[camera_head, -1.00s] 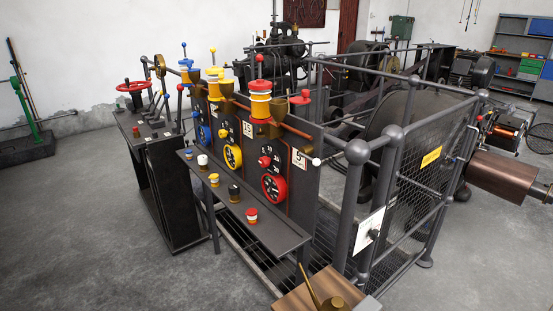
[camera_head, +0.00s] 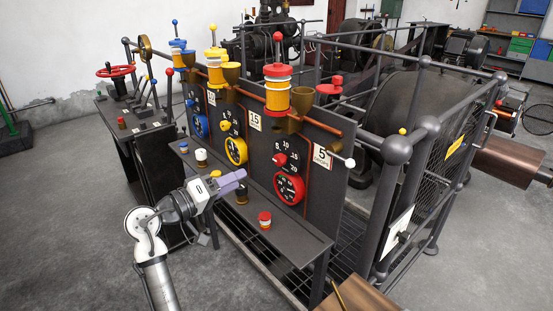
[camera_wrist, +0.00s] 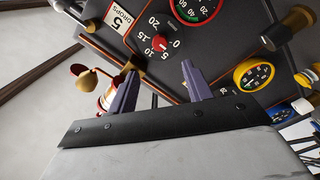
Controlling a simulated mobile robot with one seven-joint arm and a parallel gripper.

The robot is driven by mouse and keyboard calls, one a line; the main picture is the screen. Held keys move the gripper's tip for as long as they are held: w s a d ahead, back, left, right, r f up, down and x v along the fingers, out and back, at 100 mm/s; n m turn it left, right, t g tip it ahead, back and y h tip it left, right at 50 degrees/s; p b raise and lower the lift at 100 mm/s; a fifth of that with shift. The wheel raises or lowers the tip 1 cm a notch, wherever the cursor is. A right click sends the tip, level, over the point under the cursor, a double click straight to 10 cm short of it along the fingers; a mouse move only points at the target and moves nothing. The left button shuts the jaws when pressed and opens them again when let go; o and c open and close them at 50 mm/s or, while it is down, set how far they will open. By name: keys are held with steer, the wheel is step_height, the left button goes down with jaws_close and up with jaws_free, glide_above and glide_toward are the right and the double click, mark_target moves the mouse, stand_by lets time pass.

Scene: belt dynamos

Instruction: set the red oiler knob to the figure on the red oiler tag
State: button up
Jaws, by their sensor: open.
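The red oiler knob (camera_head: 279,159) is on the dark panel above a red-rimmed gauge, with a scale marked 5, 10, 15, 20. It also shows in the wrist view (camera_wrist: 164,41), beyond the fingers; its exact setting is too small to tell. My gripper (camera_head: 240,175) is open and empty, left of the knob and apart from the panel. Its two purple fingers (camera_wrist: 159,84) stand apart in the wrist view.
A narrow shelf (camera_head: 290,232) runs below the panel, bearing several small pots, including a red-capped one (camera_head: 264,220). The yellow gauge (camera_head: 236,150) is left of the red one. A brass cup (camera_head: 302,100) and white-tipped lever (camera_head: 349,162) stick out nearby. A railing stands right.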

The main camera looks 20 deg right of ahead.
mark_target(277, 162)
steer(key=p+x, duration=0.3)
steer(key=x, duration=1)
steer(key=shift+d, duration=0.2)
steer(key=c, duration=1)
